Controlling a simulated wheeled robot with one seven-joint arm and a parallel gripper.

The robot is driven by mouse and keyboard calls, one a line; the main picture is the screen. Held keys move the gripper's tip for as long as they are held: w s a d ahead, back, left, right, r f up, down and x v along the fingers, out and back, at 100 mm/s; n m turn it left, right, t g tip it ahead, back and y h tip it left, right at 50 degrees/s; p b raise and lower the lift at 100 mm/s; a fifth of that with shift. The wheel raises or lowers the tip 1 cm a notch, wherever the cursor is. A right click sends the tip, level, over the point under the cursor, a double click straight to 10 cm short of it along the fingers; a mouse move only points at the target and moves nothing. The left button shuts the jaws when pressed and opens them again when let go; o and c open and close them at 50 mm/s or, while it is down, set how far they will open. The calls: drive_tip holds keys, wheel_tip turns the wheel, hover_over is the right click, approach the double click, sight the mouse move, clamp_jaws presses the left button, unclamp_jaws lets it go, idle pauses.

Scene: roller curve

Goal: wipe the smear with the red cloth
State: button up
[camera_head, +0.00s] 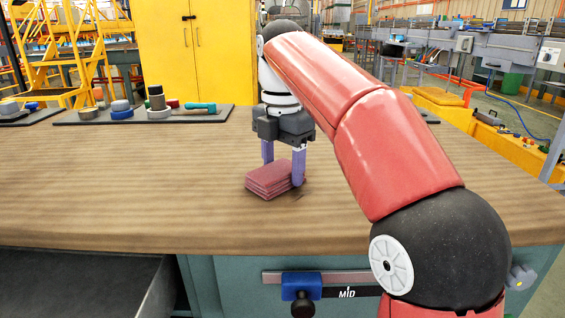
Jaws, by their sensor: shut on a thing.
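The red cloth (268,181) is a folded dull-red stack on the wooden workbench, right of the picture's middle-left and near the bench's front. My gripper (283,170) points down from above, with its purple-grey fingers on either side of the cloth, shut on it. The cloth appears to rest on or just above the bench top; I cannot tell which. A dark smear (297,197) shows on the wood beside the cloth's right and front edge. Part of the smear may be hidden under the cloth and my right finger.
The wooden bench top (120,190) is clear to the left. A dark mat (140,117) with several round pieces and a teal-handled tool (201,107) lies at the back left. My red arm covers the bench's right part. A yellow cabinet (195,50) stands behind.

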sight(265, 179)
drive_tip(key=shift+s+b, duration=0.4)
drive_tip(key=shift+s, duration=1.15)
drive_tip(key=shift+s+a+b, duration=0.1)
drive_tip(key=shift+s+b, duration=0.45)
drive_tip(key=shift+s, duration=1.05)
drive_tip(key=shift+a+p, duration=0.75)
drive_tip(key=shift+a, duration=0.75)
drive_tip(key=shift+w+r+p, duration=0.15)
drive_tip(key=shift+w+p, duration=0.7)
drive_tip(key=shift+w+d+f, duration=0.1)
drive_tip(key=shift+w+f, duration=0.05)
drive_tip(key=shift+w, duration=1.15)
drive_tip(key=shift+w+d+f, duration=0.1)
drive_tip(key=shift+w+f, duration=0.05)
drive_tip(key=shift+w, duration=2.75)
drive_tip(key=shift+r, duration=0.1)
drive_tip(key=shift+r, duration=1.55)
